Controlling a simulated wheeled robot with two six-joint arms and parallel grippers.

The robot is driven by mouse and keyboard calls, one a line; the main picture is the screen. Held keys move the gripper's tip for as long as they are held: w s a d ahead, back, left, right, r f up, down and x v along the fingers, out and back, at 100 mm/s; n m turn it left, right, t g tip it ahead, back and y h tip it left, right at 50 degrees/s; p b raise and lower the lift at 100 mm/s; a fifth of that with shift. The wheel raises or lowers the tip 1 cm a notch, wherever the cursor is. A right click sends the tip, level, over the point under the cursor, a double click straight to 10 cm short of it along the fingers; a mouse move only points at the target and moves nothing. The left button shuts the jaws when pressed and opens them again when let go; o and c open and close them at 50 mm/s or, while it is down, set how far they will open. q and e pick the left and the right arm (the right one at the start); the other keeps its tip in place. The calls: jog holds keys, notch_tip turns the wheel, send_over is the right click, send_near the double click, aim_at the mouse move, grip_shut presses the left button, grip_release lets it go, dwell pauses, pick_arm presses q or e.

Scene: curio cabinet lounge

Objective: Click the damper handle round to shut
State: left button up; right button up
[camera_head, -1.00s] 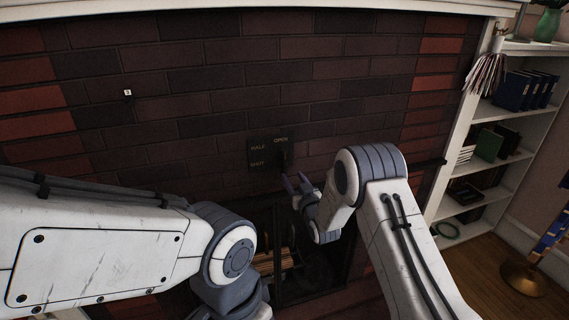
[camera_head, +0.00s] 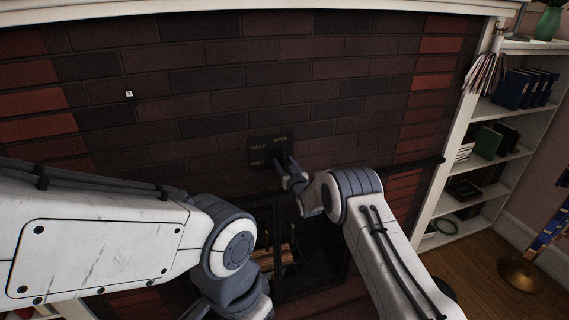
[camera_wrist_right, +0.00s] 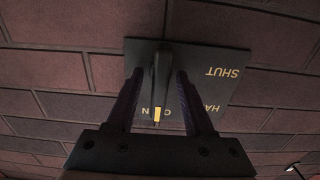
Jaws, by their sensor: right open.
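The damper plate (camera_head: 257,152) is a dark square on the brick wall, lettered OPEN, HALF and SHUT; it also shows upside down in the right wrist view (camera_wrist_right: 220,88). The damper handle (camera_wrist_right: 161,75) is a dark bar with a yellow mark near one end, which lies over the OPEN lettering. My right gripper (camera_head: 285,161) is open at the plate. In the right wrist view its two fingers (camera_wrist_right: 157,82) stand on either side of the handle, with narrow gaps showing. My left arm shows at the left, but its gripper is out of view.
Below the plate is the dark firebox with logs (camera_head: 285,256). A small white tag (camera_head: 129,94) sits on the bricks at upper left. A white bookshelf (camera_head: 485,150) stands at the right, and a brass stand base (camera_head: 519,276) is on the floor there.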

grip_shut()
jog(key=shift+f+n+b, duration=0.15)
jog(key=shift+n+b, duration=0.15)
jog(key=shift+b, duration=0.25)
jog(key=n+b, duration=0.5)
jog(key=b, duration=0.2)
jog(key=n+b, duration=0.5)
jog(key=b, duration=0.1)
jog(key=n+b, duration=0.5)
jog(key=b, duration=0.2)
jog(key=shift+s+a+f+b, duration=0.1)
jog(key=shift+a+f+b, duration=0.2)
jog(key=shift+a+f, duration=0.1)
jog(key=shift+r+n+b, duration=0.1)
jog(key=shift+n+b, duration=1.1)
jog(key=shift+b, duration=0.05)
